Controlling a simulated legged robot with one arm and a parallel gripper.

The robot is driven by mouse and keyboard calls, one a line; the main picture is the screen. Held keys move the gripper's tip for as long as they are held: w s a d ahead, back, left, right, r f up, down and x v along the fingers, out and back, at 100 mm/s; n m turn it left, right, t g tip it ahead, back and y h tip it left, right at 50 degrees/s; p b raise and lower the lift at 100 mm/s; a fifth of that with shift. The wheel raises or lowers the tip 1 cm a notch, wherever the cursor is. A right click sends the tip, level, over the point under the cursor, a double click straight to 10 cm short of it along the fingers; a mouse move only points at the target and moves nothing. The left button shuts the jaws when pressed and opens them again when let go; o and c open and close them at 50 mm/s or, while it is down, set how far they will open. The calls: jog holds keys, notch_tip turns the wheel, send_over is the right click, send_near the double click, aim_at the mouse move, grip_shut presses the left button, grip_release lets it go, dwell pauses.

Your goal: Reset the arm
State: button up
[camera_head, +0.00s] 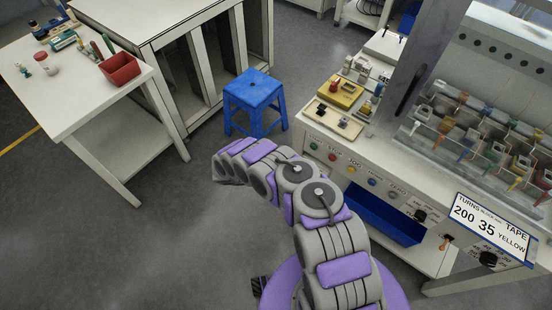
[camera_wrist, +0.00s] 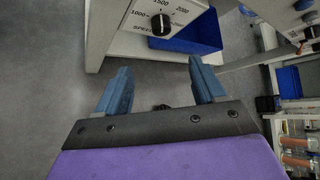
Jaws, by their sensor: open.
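My gripper (camera_wrist: 160,88) shows in the wrist view with its two blue fingers spread wide apart and nothing between them. Beyond the fingertips are grey floor and part of the machine's front with a black speed knob (camera_wrist: 160,24). In the head view my grey and purple arm rises from the bottom centre and bends to the left, in front of the machine. The gripper itself cannot be made out in the head view.
A winding machine (camera_head: 345,165) with buttons, a blue bin (camera_head: 385,215) and a sign (camera_head: 490,225) stands at right. A blue stool (camera_head: 254,92) stands behind the arm. A white table (camera_head: 75,95) with a red bin (camera_head: 120,69) is at left. Floor at lower left is clear.

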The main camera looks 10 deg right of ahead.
jog(key=shift+r, duration=0.1)
jog(key=w+d+r+m+g, duration=0.1)
jog(key=d+r+m, duration=0.25)
jog(key=r, duration=0.55)
jog(key=d+r+m+g, duration=0.1)
jog(key=d+r+m, duration=0.25)
jog(key=r, duration=0.55)
jog(key=s+d+r+m+g+y, duration=0.15)
jog(key=s+r+m, duration=0.25)
jog(key=r, duration=0.5)
jog(key=s+d+r+m+g, duration=0.1)
jog(key=s+d+r+m, duration=0.25)
jog(key=r, duration=0.55)
jog(key=s+a+r+m+y, duration=0.35)
jog(key=s+r+m, duration=0.45)
jog(key=s+r, duration=0.5)
jog(key=s+a+m+y, duration=0.3)
jog(key=s+a, duration=0.2)
jog(key=s, duration=0.5)
jog(key=s+a+r+m+t+y, duration=0.1)
jog(key=s+a+m+y, duration=0.2)
jog(key=s, duration=0.6)
jog(key=shift+s+a+r+m, duration=0.15)
jog(key=shift+s+a+m, duration=0.2)
jog(key=shift+a, duration=0.75)
jog(key=shift+t, duration=0.25)
